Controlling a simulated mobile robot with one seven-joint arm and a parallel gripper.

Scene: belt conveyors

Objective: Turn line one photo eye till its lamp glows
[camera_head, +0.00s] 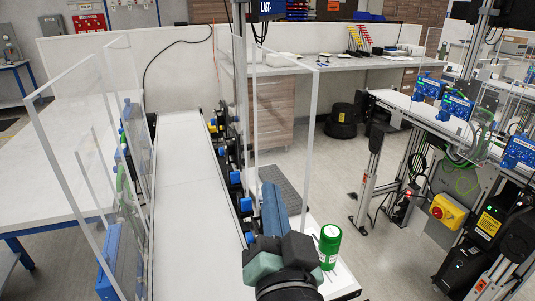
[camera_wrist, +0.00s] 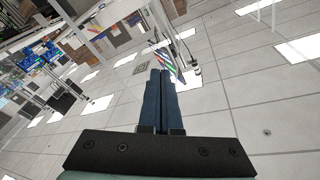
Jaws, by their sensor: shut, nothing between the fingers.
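A conveyor with a white belt (camera_head: 183,185) runs away from me at centre left. Several small blue units on dark brackets line its right edge, one of them a blue unit (camera_head: 246,205). I cannot tell which is the line one photo eye, and no glowing lamp can be made out. My gripper (camera_head: 268,188) is right of this edge, its blue fingers together and pointing away from me. In the wrist view my gripper (camera_wrist: 160,72) has its two dark blue fingers side by side with nothing between them, over tiled floor.
Clear panels with pale frames (camera_head: 312,140) stand on both sides of the belt, one close to my arm. A green canister (camera_head: 329,245) stands right of my gripper. A second conveyor with blue boxes (camera_head: 457,105) and a yellow-and-red switch (camera_head: 448,211) is at right.

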